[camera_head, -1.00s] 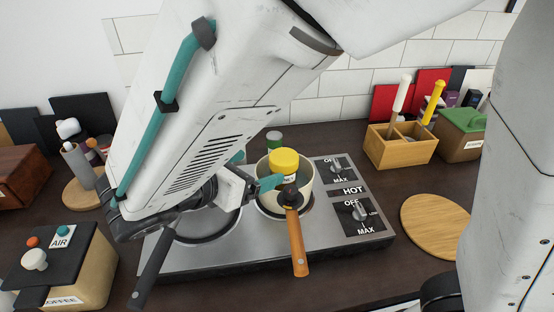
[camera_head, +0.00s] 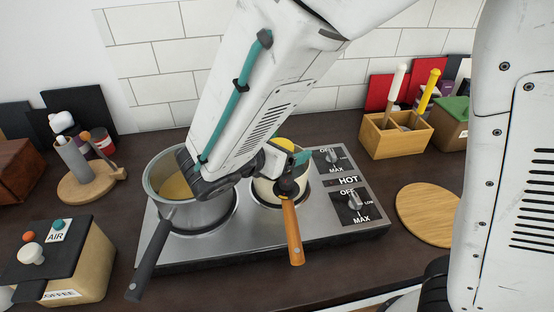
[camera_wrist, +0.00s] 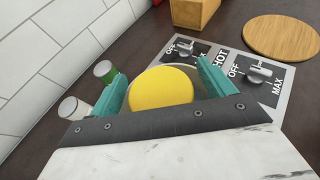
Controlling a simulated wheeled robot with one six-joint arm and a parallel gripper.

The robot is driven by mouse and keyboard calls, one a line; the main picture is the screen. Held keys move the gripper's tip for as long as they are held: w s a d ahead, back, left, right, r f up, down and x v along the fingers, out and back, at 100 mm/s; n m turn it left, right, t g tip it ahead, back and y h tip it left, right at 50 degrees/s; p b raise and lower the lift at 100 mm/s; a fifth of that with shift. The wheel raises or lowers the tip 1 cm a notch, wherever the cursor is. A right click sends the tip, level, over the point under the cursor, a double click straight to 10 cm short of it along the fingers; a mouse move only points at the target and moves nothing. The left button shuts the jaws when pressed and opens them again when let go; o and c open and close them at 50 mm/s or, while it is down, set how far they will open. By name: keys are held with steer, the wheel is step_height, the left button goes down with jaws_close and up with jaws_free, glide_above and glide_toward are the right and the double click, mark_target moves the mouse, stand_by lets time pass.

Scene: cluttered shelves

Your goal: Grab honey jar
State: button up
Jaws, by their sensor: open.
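The honey jar (camera_wrist: 162,88), seen as a round yellow lid, stands in the small cream pot with an orange handle (camera_head: 293,232) on the stove's right burner. In the head view, only a bit of the lid (camera_head: 284,143) shows past my arm, and its label is hidden. My gripper (camera_wrist: 160,80) is open, with one teal finger on each side of the lid in the wrist view. I cannot tell whether the fingers touch the jar. In the head view, my gripper (camera_head: 290,160) is low over the pot and partly hidden by my wrist.
A grey pot (camera_head: 185,212) with a dark handle is on the left burner, close under my arm. Small jars (camera_wrist: 104,70) stand behind the stove near the tiled wall. A utensil box (camera_head: 395,137) and a round board (camera_head: 428,213) are to the right. A coffee box (camera_head: 75,262) is front left.

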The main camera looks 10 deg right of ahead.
steer(key=c, duration=1.7)
steer(key=shift+r, duration=0.25)
steer(key=shift+r, duration=4.75)
